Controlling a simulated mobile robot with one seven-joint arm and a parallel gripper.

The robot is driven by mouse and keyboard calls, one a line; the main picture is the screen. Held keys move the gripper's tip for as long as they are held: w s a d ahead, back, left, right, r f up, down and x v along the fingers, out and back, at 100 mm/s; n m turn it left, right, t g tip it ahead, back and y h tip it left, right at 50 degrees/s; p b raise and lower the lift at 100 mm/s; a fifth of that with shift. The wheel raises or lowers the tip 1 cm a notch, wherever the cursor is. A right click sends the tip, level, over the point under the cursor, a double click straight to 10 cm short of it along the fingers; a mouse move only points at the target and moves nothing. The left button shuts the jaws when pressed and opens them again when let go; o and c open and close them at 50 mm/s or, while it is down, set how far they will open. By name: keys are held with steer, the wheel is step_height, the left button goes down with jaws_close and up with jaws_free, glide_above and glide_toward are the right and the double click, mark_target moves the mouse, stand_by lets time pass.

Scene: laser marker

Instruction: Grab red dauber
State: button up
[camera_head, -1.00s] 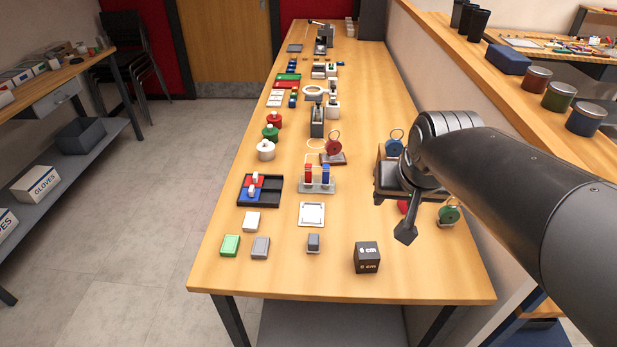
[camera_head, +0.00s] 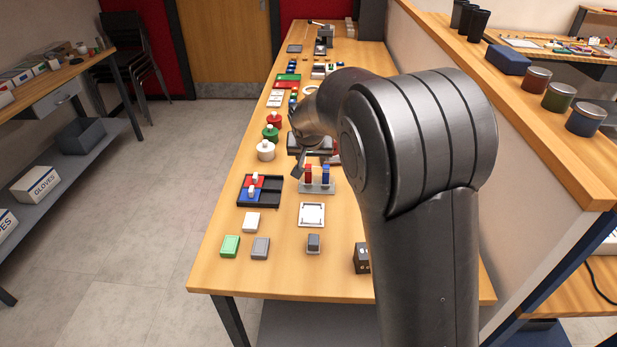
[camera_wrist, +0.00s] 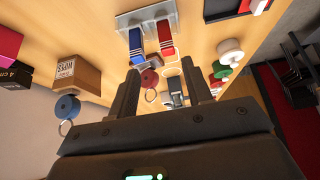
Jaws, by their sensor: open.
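A steel rack (camera_head: 318,187) holds a red upright piece (camera_head: 308,172), which looks like the red dauber, and a blue one (camera_head: 325,174). In the wrist view the rack (camera_wrist: 148,17) is at the top, with the red piece (camera_wrist: 165,38) to the right of the blue one (camera_wrist: 137,45). My gripper (camera_head: 308,158) is just behind the rack in the head view, partly hidden by my arm. In the wrist view its fingers (camera_wrist: 160,70) are apart with nothing gripped. They do not appear to touch the red piece.
White (camera_head: 266,151), green (camera_head: 270,133) and red (camera_head: 274,119) knobbed jars stand left of my gripper. A black tray (camera_head: 260,203) with red and blue blocks lies left of the rack. A red ringed disc (camera_wrist: 150,78) shows between my fingers. A dark cube (camera_head: 361,259) stands nearer.

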mark_target(308, 168)
steer(key=x, duration=0.7)
steer(key=a+x, duration=0.1)
steer(key=x, duration=0.3)
steer(key=shift+w+f, duration=0.15)
steer(key=shift+w, duration=0.15)
steer(key=shift+c, duration=0.3)
jaws_close()
